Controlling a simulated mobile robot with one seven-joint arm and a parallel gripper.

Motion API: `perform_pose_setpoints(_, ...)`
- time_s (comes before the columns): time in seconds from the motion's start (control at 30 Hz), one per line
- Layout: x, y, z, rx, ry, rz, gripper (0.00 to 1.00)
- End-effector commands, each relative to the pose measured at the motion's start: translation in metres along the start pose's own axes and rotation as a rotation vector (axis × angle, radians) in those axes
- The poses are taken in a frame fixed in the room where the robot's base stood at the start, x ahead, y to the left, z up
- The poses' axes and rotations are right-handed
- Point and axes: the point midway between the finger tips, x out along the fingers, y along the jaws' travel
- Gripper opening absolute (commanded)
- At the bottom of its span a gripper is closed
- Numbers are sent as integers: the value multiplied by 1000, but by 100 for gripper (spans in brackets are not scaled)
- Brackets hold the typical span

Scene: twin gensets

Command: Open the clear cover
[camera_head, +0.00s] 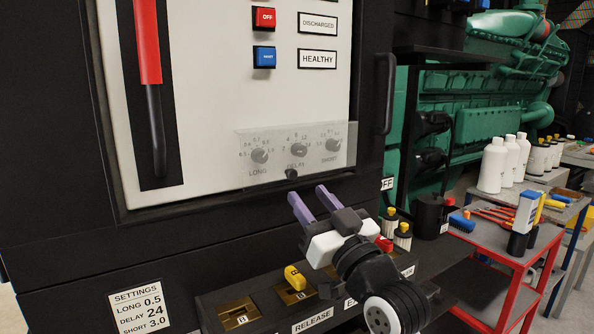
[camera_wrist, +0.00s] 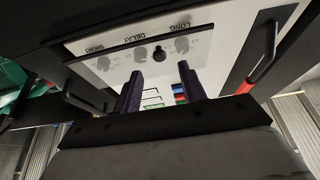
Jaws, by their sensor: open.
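The clear cover (camera_head: 270,176) is a transparent panel over three dials marked LONG, DELAY and SHORT, low on the white panel. It lies over them and looks shut. A small black knob (camera_head: 291,173) sits at its lower edge. My gripper (camera_head: 306,190) has purple fingers, spread open and empty, just below and in front of the cover. The fingers look apart from the knob. In the wrist view the picture is upside down, and the dials and a dark knob (camera_wrist: 159,55) show beyond my open fingers (camera_wrist: 160,70).
A black handle (camera_head: 386,93) stands right of the white panel. A red-and-black lever (camera_head: 150,90) is at left. Below is a ledge with a yellow knob (camera_head: 294,278) and brass plates. A red cart (camera_head: 500,245) with tools stands at right. A settings label (camera_head: 140,308) is at lower left.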

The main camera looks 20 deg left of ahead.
Motion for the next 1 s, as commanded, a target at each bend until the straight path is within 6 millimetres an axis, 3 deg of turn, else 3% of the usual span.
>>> perform_pose_setpoints(0.1, 26, -1, -3, 2, -1, -2, 41)
perform_pose_setpoints(0.3, 51, 0, -2, 1, 0, 0, 41)
perform_pose_setpoints(0.7, 59, 0, 0, -1, 0, 0, 41)
perform_pose_setpoints(1.0, 59, 0, 0, 0, 0, 0, 4)
